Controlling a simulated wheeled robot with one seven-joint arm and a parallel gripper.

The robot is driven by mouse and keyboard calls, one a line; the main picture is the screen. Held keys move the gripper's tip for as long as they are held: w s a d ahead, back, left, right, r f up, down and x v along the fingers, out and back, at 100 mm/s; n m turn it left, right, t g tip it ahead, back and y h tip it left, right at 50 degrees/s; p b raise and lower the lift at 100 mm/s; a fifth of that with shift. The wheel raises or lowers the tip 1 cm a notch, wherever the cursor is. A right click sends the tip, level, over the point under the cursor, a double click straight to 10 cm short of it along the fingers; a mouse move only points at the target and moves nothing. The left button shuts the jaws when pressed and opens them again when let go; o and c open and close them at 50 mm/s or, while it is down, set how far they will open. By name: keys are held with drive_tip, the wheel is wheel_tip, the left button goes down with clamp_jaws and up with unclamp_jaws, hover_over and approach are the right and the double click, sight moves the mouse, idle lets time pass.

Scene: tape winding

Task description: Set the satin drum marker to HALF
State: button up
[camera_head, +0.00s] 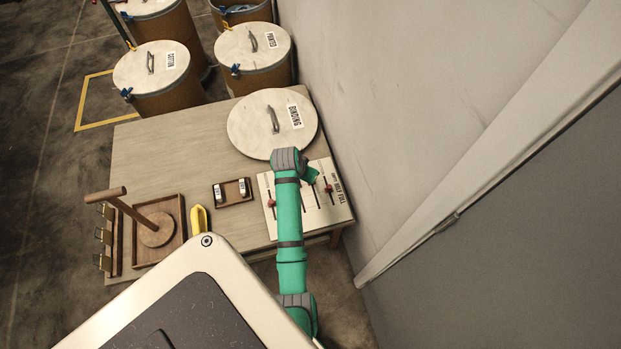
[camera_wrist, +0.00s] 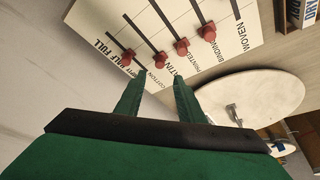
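A pale marker board (camera_head: 300,222) lies at the table's right edge, partly covered by my arm. In the wrist view the board (camera_wrist: 172,14) has parallel slots with red knobs, and EMPTY, HALF, FULL lettering along one side. The knob that seems to be the satin one (camera_wrist: 161,58), second from that lettering, sits near its slot's label end, which looks like the EMPTY end. The knob beside it (camera_wrist: 128,55) sits about mid-slot. My gripper (camera_wrist: 153,80) is open and empty, its fingertips over the label edge. It shows small in the head view (camera_head: 312,175).
A round lid marked BINDING (camera_head: 250,125) lies beside the board. A small tray (camera_head: 232,203) with two pieces and a wooden tray (camera_head: 180,210) with an upright post stand to the left. Drums (camera_head: 152,68) stand behind the table. A wall (camera_head: 420,90) rises close on the right.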

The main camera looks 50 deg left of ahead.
drive_tip(key=x, duration=0.9)
drive_tip(key=shift+w+f, duration=0.1)
drive_tip(key=shift+f, duration=0.05)
clamp_jaws()
drive_tip(key=shift+d, duration=0.1)
